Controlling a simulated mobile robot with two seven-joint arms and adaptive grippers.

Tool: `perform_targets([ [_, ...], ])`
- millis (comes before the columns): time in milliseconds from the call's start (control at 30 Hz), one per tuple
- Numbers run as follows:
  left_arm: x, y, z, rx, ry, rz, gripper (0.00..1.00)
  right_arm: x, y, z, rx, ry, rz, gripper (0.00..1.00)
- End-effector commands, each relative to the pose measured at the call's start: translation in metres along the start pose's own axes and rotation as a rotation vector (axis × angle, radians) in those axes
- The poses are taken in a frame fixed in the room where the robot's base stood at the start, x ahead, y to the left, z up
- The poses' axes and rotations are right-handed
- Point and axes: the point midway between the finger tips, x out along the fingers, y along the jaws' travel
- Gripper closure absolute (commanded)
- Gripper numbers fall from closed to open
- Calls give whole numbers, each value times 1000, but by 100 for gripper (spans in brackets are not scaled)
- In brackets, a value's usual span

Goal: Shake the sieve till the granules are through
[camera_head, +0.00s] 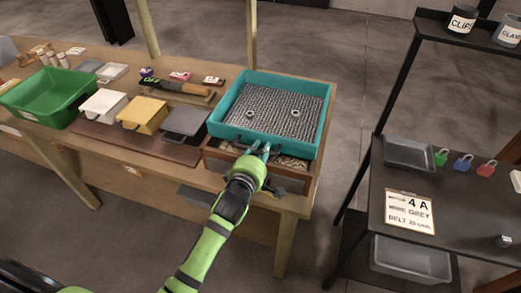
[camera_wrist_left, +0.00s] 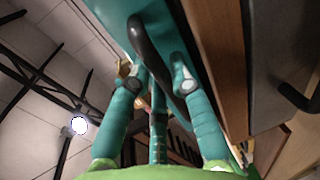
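The sieve is a teal square frame (camera_head: 317,128) on the right end of the wooden table. A grey speckled surface (camera_head: 275,107) fills it, with two small pale rings on it; I cannot tell mesh from granules there. A wooden box (camera_head: 213,155) is under the sieve, and a tan grainy strip (camera_head: 291,162) shows at its front. My left gripper (camera_head: 258,150) is at the sieve's front side. In the left wrist view its teal fingers (camera_wrist_left: 157,78) are spread, with the sieve's dark handle (camera_wrist_left: 150,48) between them and gaps visible. My right gripper is out of view.
Left of the sieve stand a grey (camera_head: 185,124), a yellow (camera_head: 143,115) and a white lidded box (camera_head: 103,106), and a green bin (camera_head: 48,96). A black-handled tool (camera_head: 182,90) lies behind. A dark shelf (camera_head: 455,205) stands right, across a floor gap.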

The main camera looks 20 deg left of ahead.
Motion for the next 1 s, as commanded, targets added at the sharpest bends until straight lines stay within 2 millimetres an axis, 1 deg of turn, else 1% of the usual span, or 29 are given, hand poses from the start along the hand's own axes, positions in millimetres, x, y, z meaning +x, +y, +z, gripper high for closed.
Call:
perform_targets([
  [100, 16, 2, -1, -4, 3, 2, 100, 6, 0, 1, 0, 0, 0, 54],
  [200, 25, 5, 0, -2, 2, 2, 100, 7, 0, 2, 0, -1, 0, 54],
  [467, 27, 7, -1, 0, 2, 4, 100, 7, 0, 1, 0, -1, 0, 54],
  [500, 27, 7, -1, 0, 2, 4, 75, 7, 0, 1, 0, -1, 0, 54],
  [533, 27, 7, -1, 0, 2, 4, 68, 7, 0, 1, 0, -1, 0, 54],
  [767, 26, 6, -1, 0, 2, 2, 68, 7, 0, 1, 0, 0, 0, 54],
  [867, 25, 6, 0, 0, 1, 1, 68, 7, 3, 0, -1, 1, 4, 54],
  [967, 19, 5, 0, -1, 1, 0, 68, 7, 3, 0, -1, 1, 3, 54],
  [1000, 14, 5, 0, -2, 1, -1, 68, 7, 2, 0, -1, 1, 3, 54],
])
